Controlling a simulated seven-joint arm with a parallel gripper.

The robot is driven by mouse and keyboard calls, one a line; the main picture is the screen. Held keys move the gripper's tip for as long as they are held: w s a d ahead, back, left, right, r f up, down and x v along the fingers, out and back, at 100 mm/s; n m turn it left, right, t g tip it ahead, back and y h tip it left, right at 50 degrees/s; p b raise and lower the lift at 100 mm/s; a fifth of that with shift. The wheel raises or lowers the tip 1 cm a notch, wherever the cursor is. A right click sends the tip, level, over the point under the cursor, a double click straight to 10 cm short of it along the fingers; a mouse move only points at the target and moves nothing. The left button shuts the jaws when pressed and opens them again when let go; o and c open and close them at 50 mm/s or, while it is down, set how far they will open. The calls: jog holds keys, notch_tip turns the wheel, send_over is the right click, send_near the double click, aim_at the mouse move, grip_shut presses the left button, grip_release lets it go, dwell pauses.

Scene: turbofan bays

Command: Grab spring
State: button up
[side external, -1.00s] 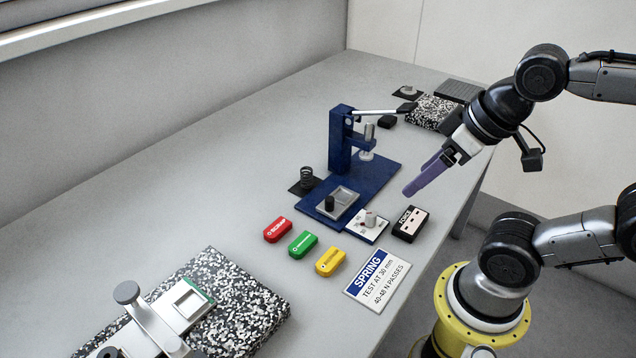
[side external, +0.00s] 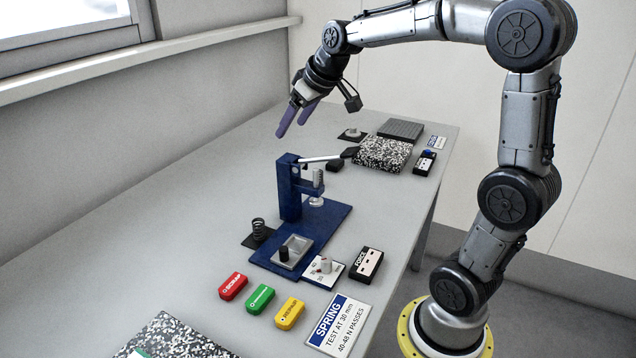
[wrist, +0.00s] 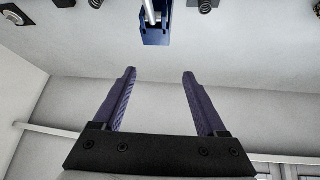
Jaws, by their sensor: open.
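A dark coil spring (side external: 258,229) stands upright on a small black pad (side external: 252,241) to the left of the blue press (side external: 291,190) in the side view. My gripper (side external: 291,131) is raised above the bench behind the press, well apart from the spring. Its two purple fingers are spread with nothing between them, as the wrist view also shows (wrist: 160,73). The press (wrist: 155,30) is at the top of the wrist view.
The press lever (side external: 322,158) sticks out to the right at the top. Red (side external: 233,286), green (side external: 260,299) and yellow (side external: 289,313) blocks, a SPRING card (side external: 338,325) and a FORCE box (side external: 367,264) lie in front. The bench left of the spring is clear.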

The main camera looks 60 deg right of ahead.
jog(key=d+f+m+g, duration=0.35)
jog(key=d+f, duration=0.95)
jog(key=d, duration=0.5)
jog(key=shift+t, duration=0.45)
jog(key=x, duration=0.8)
jog(key=shift+s, duration=0.1)
jog(key=shift+x, duration=2.8)
jog(key=shift+d, duration=0.1)
grip_shut()
